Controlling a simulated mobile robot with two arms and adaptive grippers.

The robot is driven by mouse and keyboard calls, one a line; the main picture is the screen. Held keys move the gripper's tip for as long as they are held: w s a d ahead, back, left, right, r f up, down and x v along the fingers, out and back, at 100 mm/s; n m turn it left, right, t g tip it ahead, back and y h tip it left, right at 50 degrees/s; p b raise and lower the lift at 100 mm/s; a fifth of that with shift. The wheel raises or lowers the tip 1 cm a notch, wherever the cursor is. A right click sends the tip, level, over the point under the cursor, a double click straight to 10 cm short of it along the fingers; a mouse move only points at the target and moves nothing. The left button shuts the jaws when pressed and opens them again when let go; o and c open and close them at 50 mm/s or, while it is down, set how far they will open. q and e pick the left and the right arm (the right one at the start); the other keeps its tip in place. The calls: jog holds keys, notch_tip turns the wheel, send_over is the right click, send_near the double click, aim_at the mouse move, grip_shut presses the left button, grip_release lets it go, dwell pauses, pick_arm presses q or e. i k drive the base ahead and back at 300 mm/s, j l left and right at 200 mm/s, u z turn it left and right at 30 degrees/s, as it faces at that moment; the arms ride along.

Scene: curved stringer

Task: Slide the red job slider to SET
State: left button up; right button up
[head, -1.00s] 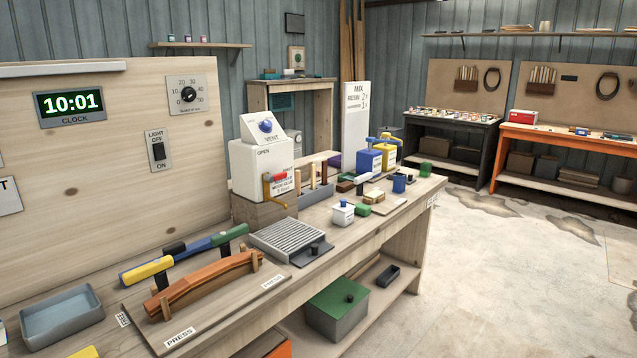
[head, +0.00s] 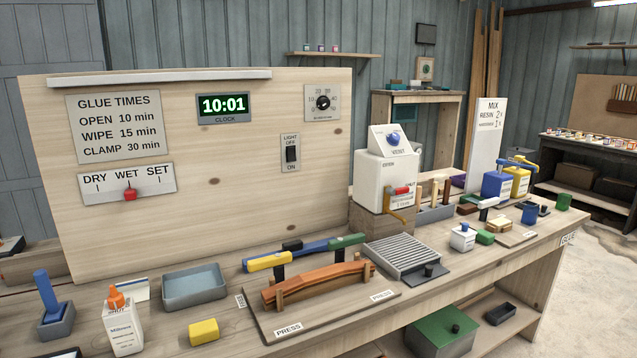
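The red job slider (head: 130,194) sits on a white strip (head: 150,184) labelled DRY, WET and SET, fixed low on the left of the upright wooden board (head: 215,225). The slider is under WET, the middle mark; SET is to its right and DRY to its left. Neither of my grippers shows in the head view.
A glue bottle (head: 122,325), a blue-handled tool in a holder (head: 52,305), a yellow block (head: 203,332) and a grey tray (head: 195,287) stand on the bench below the board. A clamped orange stringer (head: 318,285) lies on the press board further right. The board face around the slider is clear.

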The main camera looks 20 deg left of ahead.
aim_at(129, 195)
jog(key=u, duration=1.7)
